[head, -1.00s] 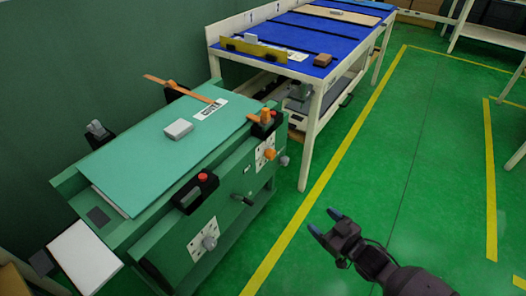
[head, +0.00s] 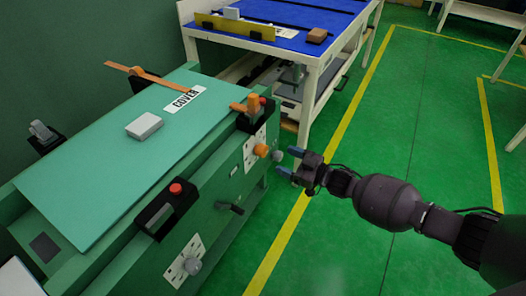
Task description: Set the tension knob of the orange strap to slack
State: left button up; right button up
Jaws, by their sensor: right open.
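The orange strap (head: 146,74) lies at the far end of the teal panel marked COVER (head: 110,165); its middle part is not visible. Its near end shows at a dark clip block (head: 252,118) with a red button. Below that block, an orange knob (head: 262,150) sits on a white plate (head: 250,148) on the green bench's front side. A grey round knob (head: 278,156) shows just right of it. My right gripper (head: 290,161) is open and empty, its blue fingertips pointing left toward the knobs, close to the grey one. The knob's setting is too small to read. My left gripper is not in view.
A second plate with a grey knob (head: 193,266) and another red-button block (head: 167,208) are nearer. A dark handle (head: 231,208) sticks out from the bench front. A grey box (head: 144,126) lies on the panel. A blue-topped table (head: 280,38) stands behind.

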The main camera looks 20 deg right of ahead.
aim_at(266, 152)
jog(key=x, duration=0.2)
jog(key=b+x, duration=0.1)
jog(key=x, duration=0.3)
jog(key=shift+w+a+f, duration=0.25)
jog(key=shift+w+f, duration=0.05)
jog(key=shift+w+a+r+b, duration=0.15)
jog(key=shift+w+a+b, duration=0.2)
jog(key=shift+w, duration=0.2)
jog(key=c, duration=0.9)
